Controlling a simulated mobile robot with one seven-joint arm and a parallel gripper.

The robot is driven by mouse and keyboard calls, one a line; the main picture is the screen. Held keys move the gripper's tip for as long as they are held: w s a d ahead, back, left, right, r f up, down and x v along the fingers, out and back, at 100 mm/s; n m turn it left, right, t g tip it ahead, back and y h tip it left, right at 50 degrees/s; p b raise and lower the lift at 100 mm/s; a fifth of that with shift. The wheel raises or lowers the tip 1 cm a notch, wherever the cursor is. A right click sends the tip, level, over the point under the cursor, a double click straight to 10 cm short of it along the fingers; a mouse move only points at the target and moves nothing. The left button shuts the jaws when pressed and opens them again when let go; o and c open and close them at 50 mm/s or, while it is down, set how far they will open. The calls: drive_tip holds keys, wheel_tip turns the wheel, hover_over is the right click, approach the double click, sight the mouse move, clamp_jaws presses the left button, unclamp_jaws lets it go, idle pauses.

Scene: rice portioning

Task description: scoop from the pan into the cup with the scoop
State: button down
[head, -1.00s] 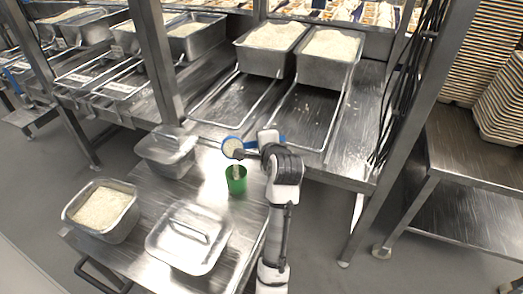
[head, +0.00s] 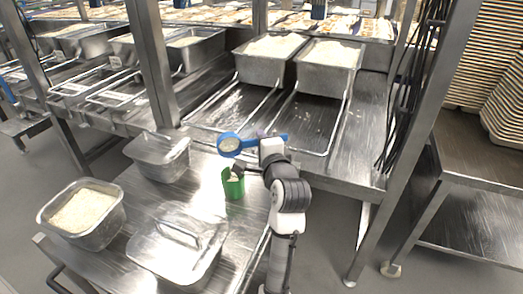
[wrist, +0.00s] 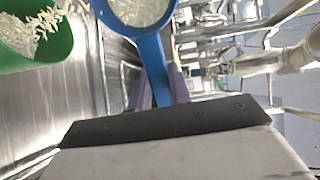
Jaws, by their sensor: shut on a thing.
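The blue scoop (head: 229,144) is held by its handle in my gripper (head: 270,142), above and beside the cup. Its bowl holds white rice, also seen in the wrist view (wrist: 140,10). The green cup (head: 233,187) stands upright on the steel table, just below the scoop. In the wrist view the cup (wrist: 35,45) shows at upper left with rice grains at its mouth. My gripper's purple fingers (wrist: 160,87) are shut on the scoop handle. The open pan of rice (head: 84,212) sits at the table's left.
Two rice-filled pans (head: 268,62) stand on the shelf behind. A steel post (head: 152,65) rises behind the table.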

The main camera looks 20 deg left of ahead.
drive_tip(key=shift+f+t+b, duration=0.2)
drive_tip(key=shift+t+b, duration=0.1)
drive_tip(key=shift+b, duration=0.5)
drive_tip(key=shift+s+d+r+t+y+b, duration=0.15)
drive_tip(key=shift+t+y+b, duration=0.35)
drive_tip(key=shift+b, duration=0.55)
drive_tip(key=shift+r+y+b, duration=0.15)
drive_tip(key=shift+y+b, duration=0.15)
drive_tip(key=shift+b, duration=0.1)
